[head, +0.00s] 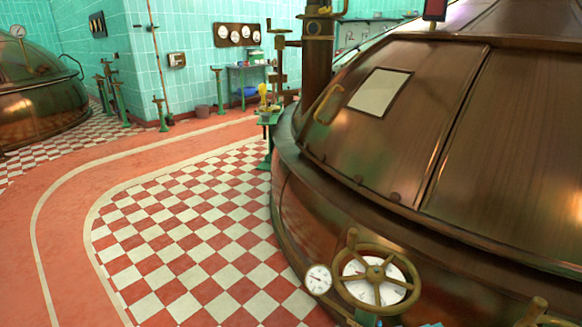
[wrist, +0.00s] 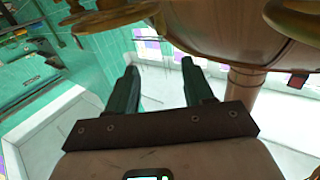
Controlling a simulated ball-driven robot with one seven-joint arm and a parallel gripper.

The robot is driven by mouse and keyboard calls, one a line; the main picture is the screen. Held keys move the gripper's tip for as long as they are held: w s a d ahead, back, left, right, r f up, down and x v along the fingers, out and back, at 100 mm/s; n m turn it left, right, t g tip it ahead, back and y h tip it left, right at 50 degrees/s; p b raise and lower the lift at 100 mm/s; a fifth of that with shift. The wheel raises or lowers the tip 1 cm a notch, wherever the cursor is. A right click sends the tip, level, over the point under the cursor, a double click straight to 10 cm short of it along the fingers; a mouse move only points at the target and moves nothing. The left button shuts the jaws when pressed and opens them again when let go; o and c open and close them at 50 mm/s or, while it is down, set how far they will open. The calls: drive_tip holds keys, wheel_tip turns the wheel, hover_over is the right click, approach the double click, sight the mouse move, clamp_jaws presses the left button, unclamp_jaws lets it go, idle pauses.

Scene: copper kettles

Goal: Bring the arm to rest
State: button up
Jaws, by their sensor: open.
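My gripper (wrist: 159,72) shows in the wrist view. Its two dark green fingers stand apart with nothing between them. They point away from the camera, below a large copper vessel (wrist: 225,30) at the top right of that view, and I cannot tell how far off it is. No part of my gripper can be made out for sure in the head view.
A large copper kettle (head: 460,130) fills the right of the head view, with a brass handwheel (head: 375,271) and a dial gauge (head: 318,279) low on its side. A second kettle (head: 45,97) stands far left. The checkered floor (head: 185,235) between is clear.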

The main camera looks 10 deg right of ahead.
drive_tip(key=s+d+f+n+g+y, duration=0.1)
drive_tip(key=s+d+f+n+y, duration=0.2)
drive_tip(key=s+f+n+y, duration=0.75)
drive_tip(key=s+a+f+n+t+y, duration=0.1)
drive_tip(key=s+a+f+n+y, duration=0.55)
drive_tip(key=s+a, duration=0.2)
wheel_tip(320, 180, up, 25)
drive_tip(key=p, duration=2.4)
drive_tip(key=shift+s+y, duration=0.4)
